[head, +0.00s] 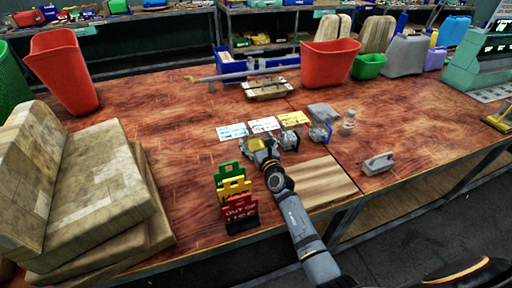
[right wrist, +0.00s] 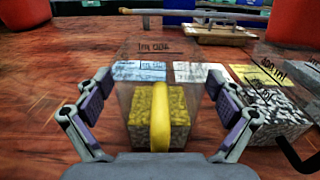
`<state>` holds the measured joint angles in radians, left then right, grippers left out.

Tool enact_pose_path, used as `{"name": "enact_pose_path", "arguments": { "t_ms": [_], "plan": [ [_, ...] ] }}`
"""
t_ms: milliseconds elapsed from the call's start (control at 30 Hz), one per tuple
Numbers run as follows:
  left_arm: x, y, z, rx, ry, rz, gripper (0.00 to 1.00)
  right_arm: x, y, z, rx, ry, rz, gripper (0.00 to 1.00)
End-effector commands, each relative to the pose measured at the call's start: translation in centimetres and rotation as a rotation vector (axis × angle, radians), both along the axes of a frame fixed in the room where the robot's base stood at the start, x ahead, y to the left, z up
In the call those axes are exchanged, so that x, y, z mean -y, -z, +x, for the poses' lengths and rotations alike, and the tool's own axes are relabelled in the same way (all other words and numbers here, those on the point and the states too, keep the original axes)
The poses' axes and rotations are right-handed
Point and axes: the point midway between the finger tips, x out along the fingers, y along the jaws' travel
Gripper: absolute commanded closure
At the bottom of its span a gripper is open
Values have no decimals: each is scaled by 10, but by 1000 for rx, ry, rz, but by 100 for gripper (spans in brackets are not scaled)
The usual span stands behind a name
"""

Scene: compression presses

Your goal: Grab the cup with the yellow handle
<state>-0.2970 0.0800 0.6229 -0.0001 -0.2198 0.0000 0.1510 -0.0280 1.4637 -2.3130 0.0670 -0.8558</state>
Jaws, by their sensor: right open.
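The cup with the yellow handle (right wrist: 160,118) is clear, with dark writing on its wall and a yellow grainy block inside. In the right wrist view it stands upright with its handle toward me. My right gripper (right wrist: 160,88) is open, with one finger on each side of the cup; I cannot tell whether they touch it. My left gripper is not in view.
A clear cup with a dark handle and grey speckled contents (right wrist: 268,112) stands close on the right. Cards (head: 232,131) lie behind. Colored signs (head: 236,186) stand left of my arm, and a wooden board (head: 320,182) lies right. A clear bottle (head: 349,122) stands further right.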

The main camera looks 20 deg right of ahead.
Motion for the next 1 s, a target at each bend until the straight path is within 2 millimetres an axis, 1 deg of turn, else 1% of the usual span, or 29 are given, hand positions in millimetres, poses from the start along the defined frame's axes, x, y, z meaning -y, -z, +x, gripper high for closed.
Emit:
{"name": "enact_pose_path", "arguments": {
  "t_ms": [100,133,500,600,1000],
  "plan": [
    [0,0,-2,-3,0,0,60,0,0,0,0,0,0,6],
    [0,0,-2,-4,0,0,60,0,0,0,0,0,0,7],
    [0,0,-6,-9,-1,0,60,0,0,-1,0,0,1,57],
    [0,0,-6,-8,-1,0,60,0,0,-1,0,0,1,70],
    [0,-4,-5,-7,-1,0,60,0,-5,0,1,0,1,70]
  ]
}}
